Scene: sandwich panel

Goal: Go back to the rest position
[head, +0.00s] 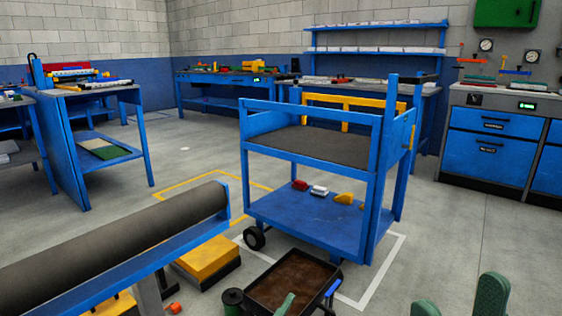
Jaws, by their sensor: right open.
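My right gripper (458,292) shows at the bottom right edge. Its two dark green fingers stand well apart, with bare grey floor visible between them. It is open, nothing shows between the fingers, and it touches nothing in view. The rest of the right arm is below the frame. I cannot make out my left gripper. A pale green slanted piece (286,305) shows at the bottom edge in front of a dark tray, and I cannot tell what it belongs to.
A blue cart (312,208) with a dark top stands in the middle. The brown-bottomed tray (296,282) is in front of it. A long grey roller (110,245) crosses the lower left. Benches line the back. Floor is clear right of the cart.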

